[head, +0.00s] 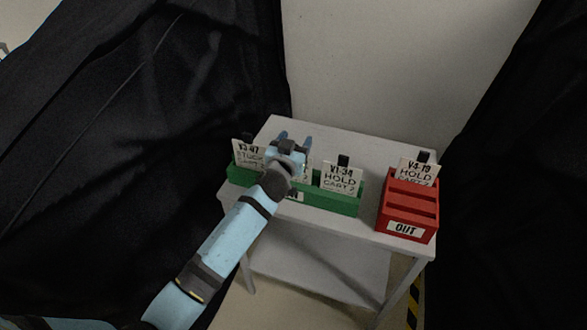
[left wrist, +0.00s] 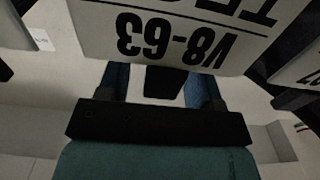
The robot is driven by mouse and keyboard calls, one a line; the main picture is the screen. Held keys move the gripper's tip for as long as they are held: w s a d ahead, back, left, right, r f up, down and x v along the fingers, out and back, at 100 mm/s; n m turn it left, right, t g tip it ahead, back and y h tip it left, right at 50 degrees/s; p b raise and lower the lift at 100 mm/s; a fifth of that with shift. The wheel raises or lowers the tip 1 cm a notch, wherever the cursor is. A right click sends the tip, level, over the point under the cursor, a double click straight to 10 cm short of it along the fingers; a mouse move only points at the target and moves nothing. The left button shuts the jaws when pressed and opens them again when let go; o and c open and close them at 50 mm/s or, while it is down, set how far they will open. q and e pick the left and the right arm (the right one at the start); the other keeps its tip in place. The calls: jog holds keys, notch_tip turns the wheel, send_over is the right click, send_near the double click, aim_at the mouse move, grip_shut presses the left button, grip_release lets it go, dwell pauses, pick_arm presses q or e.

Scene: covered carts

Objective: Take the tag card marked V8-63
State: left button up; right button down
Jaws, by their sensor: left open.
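The tag card marked V8-63 (left wrist: 180,32) fills the top of the left wrist view, upside down there, with a black tab (left wrist: 165,82) on its edge. My left gripper (left wrist: 155,78) is open, with one blue finger on each side of the tab and visible gaps to it. In the head view my left gripper (head: 295,138) is over the green rack (head: 345,207) and hides most of a card between V3-47 (head: 247,155) and V1-34 (head: 341,178). My right gripper is not in view.
The rack stands on a grey cart (head: 330,143). A red box labelled OUT (head: 408,212) stands at the cart's right, holding card V4-19 (head: 417,171). Black drapes (head: 130,110) hang on both sides. The cart top behind the rack is clear.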

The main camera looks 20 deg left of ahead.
pick_arm(q)
jog(key=shift+c, duration=0.2)
grip_shut()
jog(key=shift+r, duration=0.15)
